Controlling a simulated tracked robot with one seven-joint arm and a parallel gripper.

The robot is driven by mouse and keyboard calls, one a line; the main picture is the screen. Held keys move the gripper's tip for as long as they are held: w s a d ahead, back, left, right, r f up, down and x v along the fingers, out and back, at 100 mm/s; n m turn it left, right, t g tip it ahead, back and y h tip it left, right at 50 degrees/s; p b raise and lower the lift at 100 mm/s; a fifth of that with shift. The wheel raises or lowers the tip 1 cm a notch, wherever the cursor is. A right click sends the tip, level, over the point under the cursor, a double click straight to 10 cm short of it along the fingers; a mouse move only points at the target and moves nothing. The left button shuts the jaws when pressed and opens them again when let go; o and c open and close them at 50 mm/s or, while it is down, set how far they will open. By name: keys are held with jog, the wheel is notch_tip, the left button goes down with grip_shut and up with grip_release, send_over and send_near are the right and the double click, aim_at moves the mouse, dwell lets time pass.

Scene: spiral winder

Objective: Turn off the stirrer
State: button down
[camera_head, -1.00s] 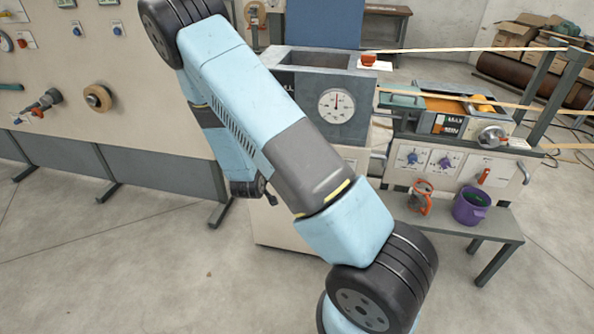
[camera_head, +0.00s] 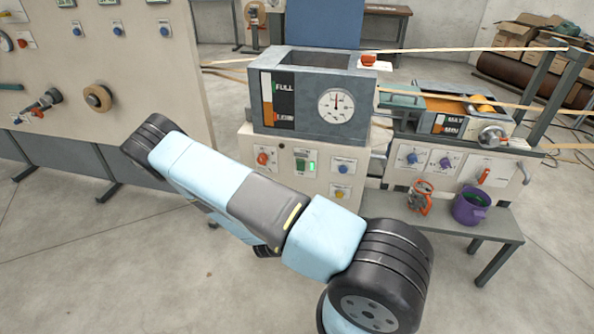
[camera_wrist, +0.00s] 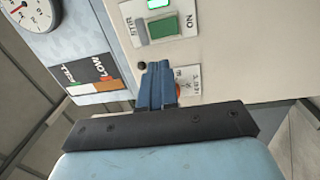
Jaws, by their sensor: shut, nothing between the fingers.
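The stirrer switch (camera_head: 302,161) is on the cream front panel under the grey tank, between a red knob and a blue one. It also shows in the wrist view as a green rocker (camera_wrist: 163,28) in a grey frame, labelled STIR and ON. A green light (camera_wrist: 158,4) beside it is lit. My gripper (camera_wrist: 156,68) is shut and empty, with its blue fingers near the panel, between the switch and an orange-red knob (camera_wrist: 184,91) that they partly cover. I cannot tell whether the fingers touch the panel. My arm hides the gripper in the head view.
The grey tank (camera_head: 284,133) has a FULL/LOW level strip and a round gauge (camera_head: 337,104). A yellow knob (camera_head: 340,194) and a blue knob (camera_head: 344,165) sit right of the switch. A bench (camera_head: 490,224) at right holds a purple pot (camera_head: 470,207). Open floor lies in front.

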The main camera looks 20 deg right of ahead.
aim_at(298, 164)
jog(key=shift+s+f+n, duration=0.15)
jog(key=shift+s+n, duration=0.15)
jog(key=shift+n, duration=0.1)
jog(key=x, duration=1.4)
jog(key=shift+a+r, duration=0.1)
jog(key=shift+r, duration=0.15)
